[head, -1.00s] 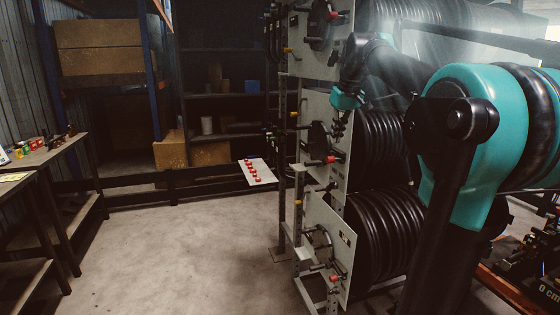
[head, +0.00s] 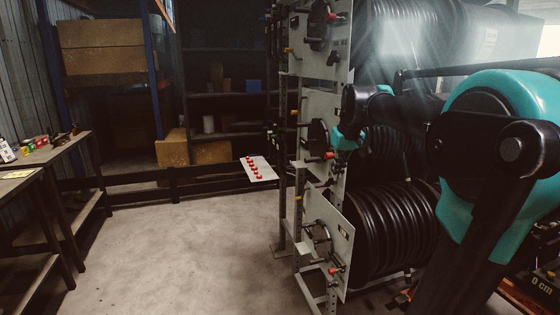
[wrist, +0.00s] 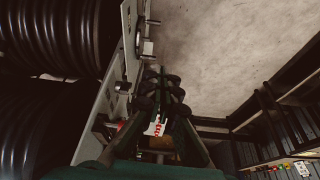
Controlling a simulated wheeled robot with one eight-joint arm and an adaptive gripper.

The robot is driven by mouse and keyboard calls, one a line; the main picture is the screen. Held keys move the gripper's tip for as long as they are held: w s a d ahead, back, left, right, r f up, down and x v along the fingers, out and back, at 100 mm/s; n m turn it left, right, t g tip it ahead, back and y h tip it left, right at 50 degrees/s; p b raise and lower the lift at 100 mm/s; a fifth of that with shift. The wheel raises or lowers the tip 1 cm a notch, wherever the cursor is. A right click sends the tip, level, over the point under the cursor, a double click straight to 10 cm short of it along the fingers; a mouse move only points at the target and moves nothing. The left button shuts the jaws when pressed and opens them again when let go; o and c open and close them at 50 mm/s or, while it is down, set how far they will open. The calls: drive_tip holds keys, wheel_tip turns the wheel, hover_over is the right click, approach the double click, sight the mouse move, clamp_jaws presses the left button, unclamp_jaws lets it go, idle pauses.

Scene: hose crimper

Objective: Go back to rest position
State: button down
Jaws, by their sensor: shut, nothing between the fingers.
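My gripper (wrist: 162,85) shows in the wrist view, its dark fingers together with no object visible between them. It is above the floor, beside the pale plates of the hose reel rack. In the head view my teal wrist (head: 346,139) is in front of the middle reel of the rack; the fingers are too dark and small there to make out.
The rack (head: 327,228) holds several black hose coils (head: 385,230) and has red-tipped handles sticking out to the left. A workbench (head: 48,152) is at the far left. The concrete floor (head: 190,245) between is clear.

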drive_tip(key=s+f+m, duration=0.1)
drive_tip(key=s+f, duration=1)
drive_tip(key=f, duration=0.3)
drive_tip(key=s+f+m, duration=0.1)
drive_tip(key=s+f, duration=1)
drive_tip(key=f, duration=0.4)
drive_tip(key=shift+s+d+m+h, duration=0.3)
drive_tip(key=shift+s+d+h, duration=0.05)
drive_tip(key=shift+d+h, duration=0.1)
drive_tip(key=c, duration=2.2)
unclamp_jaws()
drive_tip(key=shift+r, duration=0.1)
